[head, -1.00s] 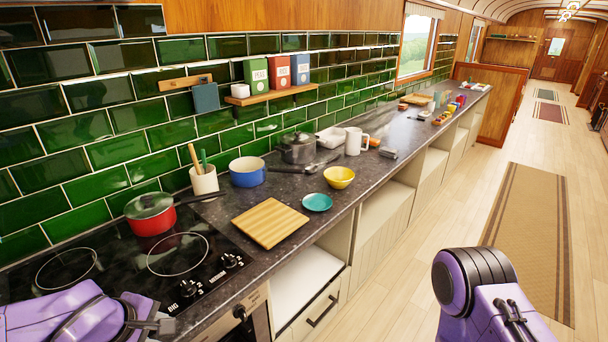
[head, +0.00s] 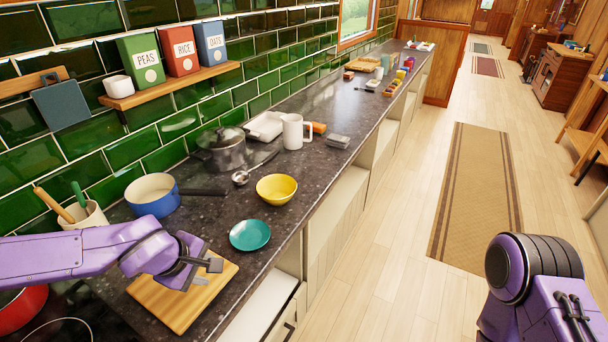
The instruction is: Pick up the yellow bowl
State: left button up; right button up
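The yellow bowl (head: 277,189) stands upright on the dark speckled counter (head: 335,172), near its front edge, just behind a teal plate (head: 250,235). My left gripper (head: 211,273) is over the wooden cutting board (head: 176,314), to the left of and nearer than the bowl. Its two fingers are apart with nothing between them. My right arm shows at the lower right over the floor, but its gripper is outside the view.
A blue pot (head: 153,196) has its handle pointing toward the bowl. A ladle (head: 242,177), a lidded grey pot (head: 222,150) and a white mug (head: 294,132) stand behind. A red pan (head: 20,312) is at the lower left.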

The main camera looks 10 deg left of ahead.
aim_at(276, 190)
jog(key=z, duration=0.1)
jog(key=i, duration=0.9)
